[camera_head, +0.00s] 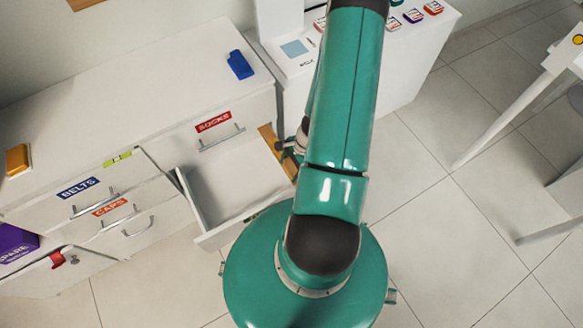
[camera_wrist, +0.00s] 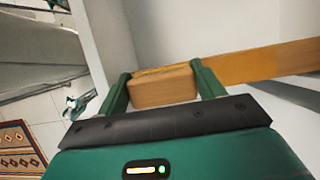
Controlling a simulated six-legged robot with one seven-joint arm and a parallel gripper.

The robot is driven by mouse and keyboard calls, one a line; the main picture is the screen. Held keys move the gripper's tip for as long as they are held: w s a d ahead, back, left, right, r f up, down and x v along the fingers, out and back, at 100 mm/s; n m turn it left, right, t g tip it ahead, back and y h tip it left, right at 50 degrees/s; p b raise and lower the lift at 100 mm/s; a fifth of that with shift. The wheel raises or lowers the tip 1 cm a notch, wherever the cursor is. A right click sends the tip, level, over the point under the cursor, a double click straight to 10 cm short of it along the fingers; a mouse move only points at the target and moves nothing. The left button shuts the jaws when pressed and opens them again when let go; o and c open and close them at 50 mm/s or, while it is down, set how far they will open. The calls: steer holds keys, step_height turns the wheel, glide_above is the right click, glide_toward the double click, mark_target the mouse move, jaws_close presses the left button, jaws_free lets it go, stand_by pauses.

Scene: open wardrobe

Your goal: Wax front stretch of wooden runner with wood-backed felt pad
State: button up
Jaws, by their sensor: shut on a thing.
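My gripper (camera_wrist: 163,88) is shut on a wood-backed pad (camera_wrist: 162,90), held crosswise between its two green fingers in the wrist view. A thin yellowish layer shows along the pad's far edge. The wooden runner (camera_wrist: 260,64) is an orange-brown strip running from behind the pad to the right. The pad overlaps the runner's left part in this view; I cannot tell whether they touch. In the head view the runner (camera_head: 268,137) shows as a short brown strip to the right of the open drawer. My arm hides part of it, and the pad cannot be made out there.
The open drawer (camera_head: 204,241) juts out left of my arm. The white cabinet (camera_head: 110,95) carries a blue object (camera_head: 239,65) and a yellow block (camera_head: 17,160). A purple box (camera_head: 15,243) sits at far left. Tiled floor (camera_head: 440,240) is clear on the right, before a white-legged table (camera_head: 505,115).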

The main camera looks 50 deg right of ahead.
mark_target(292, 169)
steer(key=shift+w+d, duration=0.5)
steer(key=shift+w, duration=1.3)
steer(key=shift+w+d, duration=0.55)
steer(key=shift+w, duration=1.3)
steer(key=shift+w+d, duration=0.5)
steer(key=shift+w, duration=1.3)
steer(key=shift+s+a, duration=0.6)
steer(key=shift+s, duration=1.45)
steer(key=shift+s+a, duration=0.6)
steer(key=shift+s, duration=1.45)
steer(key=shift+s+a, duration=0.6)
steer(key=shift+s, duration=1.45)
steer(key=shift+w+r, duration=0.1)
steer(key=shift+r, duration=3.45)
steer(key=shift+f, duration=0.15)
steer(key=shift+w+d+f, duration=0.1)
steer(key=shift+w+f, duration=0.05)
steer(key=shift+f, duration=1.2)
steer(key=shift+w+d+f, duration=0.1)
steer(key=shift+w+f, duration=0.05)
steer(key=shift+f, duration=1.15)
